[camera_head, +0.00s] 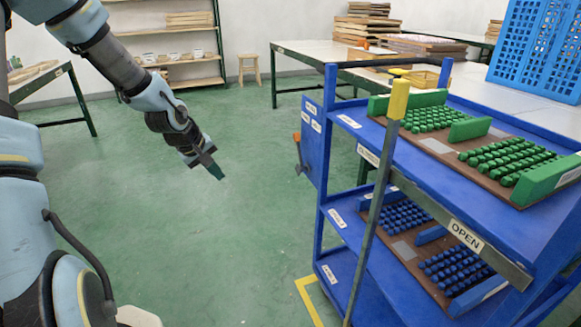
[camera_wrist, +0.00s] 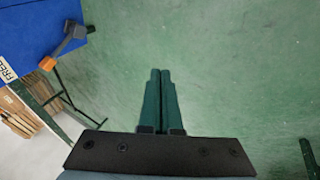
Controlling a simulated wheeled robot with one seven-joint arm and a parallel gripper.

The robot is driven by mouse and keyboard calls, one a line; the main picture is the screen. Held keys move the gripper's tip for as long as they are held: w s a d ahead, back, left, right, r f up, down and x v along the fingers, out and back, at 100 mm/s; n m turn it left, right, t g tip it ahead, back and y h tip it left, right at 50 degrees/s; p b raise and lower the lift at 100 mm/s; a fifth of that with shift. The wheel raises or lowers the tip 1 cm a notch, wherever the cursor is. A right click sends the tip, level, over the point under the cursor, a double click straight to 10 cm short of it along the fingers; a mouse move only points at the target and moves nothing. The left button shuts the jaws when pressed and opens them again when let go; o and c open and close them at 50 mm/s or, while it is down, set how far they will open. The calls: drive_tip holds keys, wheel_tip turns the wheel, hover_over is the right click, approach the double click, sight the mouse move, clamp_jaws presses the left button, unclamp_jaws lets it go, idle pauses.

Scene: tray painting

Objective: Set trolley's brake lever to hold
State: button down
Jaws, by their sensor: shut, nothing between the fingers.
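The blue trolley (camera_head: 345,218) stands at the right in the head view. A HOLD label cannot be read.
A grey bar with a yellow grip (camera_head: 398,98) stands at the trolley's front, near a rail labelled OPEN (camera_head: 466,236). Trays of green (camera_head: 450,175) and blue pieces (camera_head: 412,258) sit on its shelves. A table (camera_head: 300,47) stands behind. The floor around my gripper is clear.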

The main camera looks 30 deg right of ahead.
sight(299, 150)
drive_tip(key=w+d+f+n+h+b, duration=0.2)
drive_tip(key=w+d+f+h+b, duration=0.1)
drive_tip(key=d, duration=0.4)
drive_tip(key=w+d+f+n+h+b, duration=0.2)
drive_tip(key=d+f+h+b, duration=0.15)
drive_tip(key=d, duration=0.35)
drive_tip(key=w+d+r+n+t+h+b, duration=0.2)
drive_tip(key=w+d+n+h+b, duration=0.1)
drive_tip(key=w+d+n, duration=0.1)
drive_tip(key=shift+w+d+r+b, duration=0.3)
drive_tip(key=shift+w+d, duration=0.25)
drive_tip(key=shift+w, duration=0.3)
drive_tip(key=b+x, duration=0.2)
drive_tip(key=x, duration=0.8)
drive_tip(key=shift+s+d+r, duration=0.1)
drive_tip(key=shift+s+r, duration=0.35)
drive_tip(key=shift+s, duration=0.35)
drive_tip(key=shift+s+r, duration=0.45)
drive_tip(key=shift+s, duration=0.4)
